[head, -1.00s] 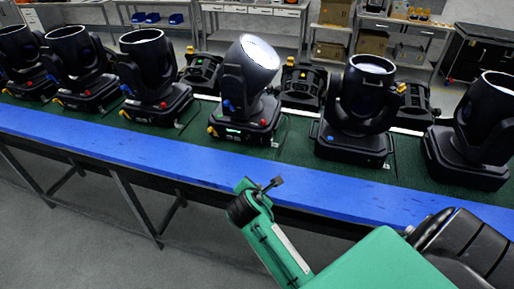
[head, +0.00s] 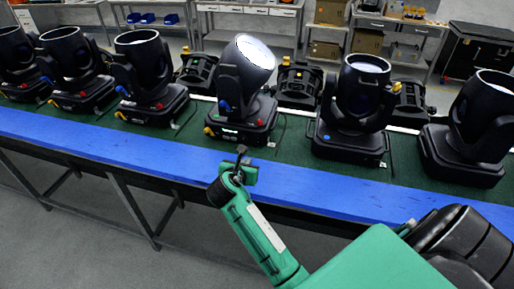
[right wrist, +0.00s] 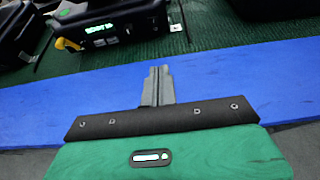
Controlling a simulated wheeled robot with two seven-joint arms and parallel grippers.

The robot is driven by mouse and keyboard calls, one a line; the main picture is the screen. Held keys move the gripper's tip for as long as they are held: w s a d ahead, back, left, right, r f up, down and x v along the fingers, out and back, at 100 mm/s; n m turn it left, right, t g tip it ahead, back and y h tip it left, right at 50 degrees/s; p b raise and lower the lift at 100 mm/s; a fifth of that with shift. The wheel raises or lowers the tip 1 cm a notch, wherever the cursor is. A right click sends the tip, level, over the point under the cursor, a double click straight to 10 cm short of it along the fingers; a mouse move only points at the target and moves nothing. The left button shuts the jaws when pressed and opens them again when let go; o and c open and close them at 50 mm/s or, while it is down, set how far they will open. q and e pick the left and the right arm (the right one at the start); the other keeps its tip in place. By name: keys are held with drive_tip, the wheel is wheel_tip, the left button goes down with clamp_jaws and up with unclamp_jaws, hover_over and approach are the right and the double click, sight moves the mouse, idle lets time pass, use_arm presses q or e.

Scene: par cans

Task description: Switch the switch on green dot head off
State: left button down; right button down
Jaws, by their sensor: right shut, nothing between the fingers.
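Several black moving heads stand in a row on the green strip of the bench. The middle head (head: 243,85) is tilted with a bright lens; its base bears blue, yellow and red parts and a small lit display. In the right wrist view a black base (right wrist: 115,22) shows a green lit display (right wrist: 98,28), a yellow part and a small green mark at the top edge. My left gripper is out of view.
The bench's blue front strip (head: 100,142) is clear. Heads stand on both sides of the middle one, including one at right (head: 352,110); dark units (head: 298,85) stand behind. Thin cables lie between the bases. Worktables with boxes line the back.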

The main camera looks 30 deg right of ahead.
sight(260, 139)
drive_tip(key=p+x, duration=0.1)
drive_tip(key=x, duration=0.3)
drive_tip(key=p+x, duration=0.1)
drive_tip(key=x, duration=0.4)
drive_tip(key=r+p+x, duration=0.1)
drive_tip(key=p+x, duration=0.1)
drive_tip(key=x, duration=0.2)
drive_tip(key=shift+w+d+f, duration=0.1)
drive_tip(key=shift+w+d, duration=0.25)
drive_tip(key=b, duration=0.2)
drive_tip(key=shift+d+f+t+h+b, duration=0.2)
drive_tip(key=shift+f+t+h+b, duration=0.1)
drive_tip(key=shift+f+h, duration=0.1)
drive_tip(key=shift+w+r, duration=0.1)
drive_tip(key=shift+r, duration=0.2)
drive_tip(key=shift+d+r+p, duration=0.1)
drive_tip(key=shift+r+p, duration=1.05)
drive_tip(key=shift+p, duration=0.05)
drive_tip(key=shift+f, duration=0.1)
